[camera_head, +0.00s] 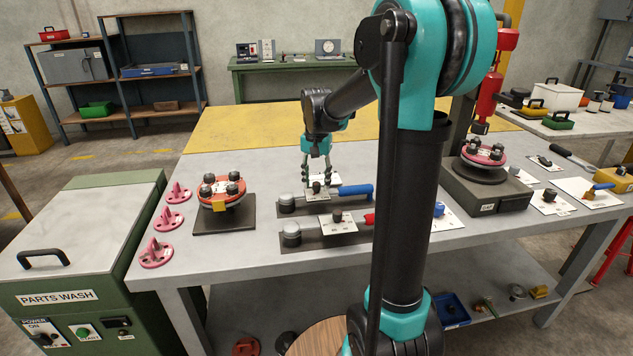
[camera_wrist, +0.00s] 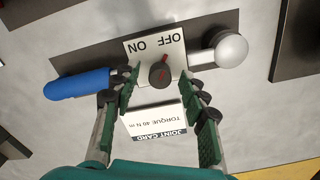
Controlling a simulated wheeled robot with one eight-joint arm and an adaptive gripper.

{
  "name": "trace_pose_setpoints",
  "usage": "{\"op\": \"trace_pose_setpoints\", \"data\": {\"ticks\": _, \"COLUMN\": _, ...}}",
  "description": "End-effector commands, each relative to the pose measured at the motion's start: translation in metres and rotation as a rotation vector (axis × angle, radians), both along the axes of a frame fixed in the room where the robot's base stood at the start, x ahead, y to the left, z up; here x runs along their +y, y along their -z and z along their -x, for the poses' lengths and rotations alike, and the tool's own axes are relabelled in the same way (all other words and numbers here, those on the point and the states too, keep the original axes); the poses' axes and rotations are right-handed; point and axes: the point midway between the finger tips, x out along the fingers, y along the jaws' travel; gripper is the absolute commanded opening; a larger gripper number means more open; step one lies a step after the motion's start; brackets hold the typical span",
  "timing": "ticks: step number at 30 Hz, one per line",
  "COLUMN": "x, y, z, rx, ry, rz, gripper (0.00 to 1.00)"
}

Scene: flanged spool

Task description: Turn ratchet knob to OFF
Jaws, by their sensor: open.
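The ratchet lies on a dark mat on the bench, with a blue handle (camera_head: 357,191) and a round metal head (camera_wrist: 231,48). Between them is a white plate (camera_wrist: 139,59) printed ON and OFF, upside down in the wrist view. My gripper (camera_head: 317,172) points down over this ratchet. In the wrist view its green-padded fingers stand open, one on each side of the knob. I see no clear contact with it.
A second ratchet with a red handle (camera_head: 369,219) lies just in front on its own dark mat. A white joint card (camera_wrist: 155,120) lies beside the plate. A red flanged spool (camera_head: 221,189) stands on a dark base to the left, near several pink brackets (camera_head: 170,217).

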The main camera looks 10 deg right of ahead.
Motion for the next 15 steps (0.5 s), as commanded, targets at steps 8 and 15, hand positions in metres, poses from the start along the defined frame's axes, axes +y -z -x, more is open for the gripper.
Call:
{"op": "trace_pose_setpoints", "data": {"ticks": 8, "x": 0.0, "y": -0.039, "z": 0.0, "rx": 0.0, "ry": 0.0, "rz": 0.0, "gripper": 0.44}}
{"op": "trace_pose_setpoints", "data": {"ticks": 15, "x": 0.0, "y": -0.087, "z": 0.0, "rx": 0.0, "ry": 0.0, "rz": 0.0, "gripper": 0.44}}
